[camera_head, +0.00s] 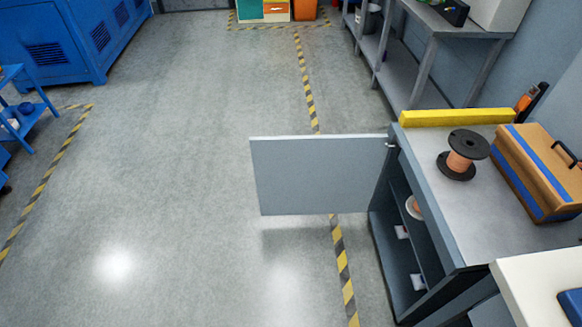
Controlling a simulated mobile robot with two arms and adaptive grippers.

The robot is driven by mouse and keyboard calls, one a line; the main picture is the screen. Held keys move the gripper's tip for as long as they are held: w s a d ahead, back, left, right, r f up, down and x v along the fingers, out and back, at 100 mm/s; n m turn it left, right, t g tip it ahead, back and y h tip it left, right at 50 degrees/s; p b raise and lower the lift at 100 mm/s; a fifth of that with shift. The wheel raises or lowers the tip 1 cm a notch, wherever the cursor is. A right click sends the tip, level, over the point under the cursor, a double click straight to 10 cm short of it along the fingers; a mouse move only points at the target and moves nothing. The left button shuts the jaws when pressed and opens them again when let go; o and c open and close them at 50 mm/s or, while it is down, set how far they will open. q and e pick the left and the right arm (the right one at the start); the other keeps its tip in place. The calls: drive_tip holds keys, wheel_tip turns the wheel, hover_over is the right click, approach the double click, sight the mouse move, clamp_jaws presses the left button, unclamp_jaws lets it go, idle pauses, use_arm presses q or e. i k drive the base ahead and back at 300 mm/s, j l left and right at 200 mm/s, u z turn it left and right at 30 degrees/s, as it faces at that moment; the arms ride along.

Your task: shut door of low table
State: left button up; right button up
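The low table (468,225) is a grey cabinet at the right, its open front facing left. Its door (322,176) is a flat grey panel hinged at the cabinet's far front corner. The door stands wide open and sticks out to the left over the floor. Inside, shelves hold a few small white items (402,231) and a round spool-like thing (413,207). Neither of my grippers shows in the head view.
On the cabinet top are a spool of copper wire (462,158), a tan box with blue stripes (541,170) and a yellow bar (458,117). A white-topped surface (530,290) adjoins at lower right. Grey shelving (400,70) stands behind. The floor left of the door is clear.

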sight(316, 175)
drive_tip(key=i+j+u, duration=0.95)
drive_tip(key=i+u, duration=0.2)
drive_tip(key=i, duration=0.2)
drive_tip(key=i+z, duration=0.25)
drive_tip(key=i, duration=0.15)
drive_tip(key=i+j+z, duration=0.2)
drive_tip(key=i, duration=0.25)
drive_tip(key=i+j+z, duration=0.25)
drive_tip(key=i, duration=0.15)
drive_tip(key=i+z, duration=0.2)
drive_tip(key=z, duration=0.25)
drive_tip(key=i+z, duration=0.2)
drive_tip(key=z, duration=0.2)
drive_tip(key=i+z, duration=0.15)
drive_tip(key=z, duration=0.3)
drive_tip(key=i+j+z, duration=0.2)
drive_tip(key=z, duration=0.2)
drive_tip(key=i+j+z, duration=0.15)
drive_tip(key=z, duration=0.3)
drive_tip(key=i+j+z, duration=0.15)
drive_tip(key=z, duration=0.25)
drive_tip(key=i+j+z, duration=0.2)
drive_tip(key=z, duration=0.25)
drive_tip(key=i+j+z, duration=0.1)
drive_tip(key=z, duration=0.3)
drive_tip(key=j+z, duration=0.4)
drive_tip(key=i+j+z, duration=0.1)
drive_tip(key=j+z, duration=0.2)
drive_tip(key=z, duration=0.15)
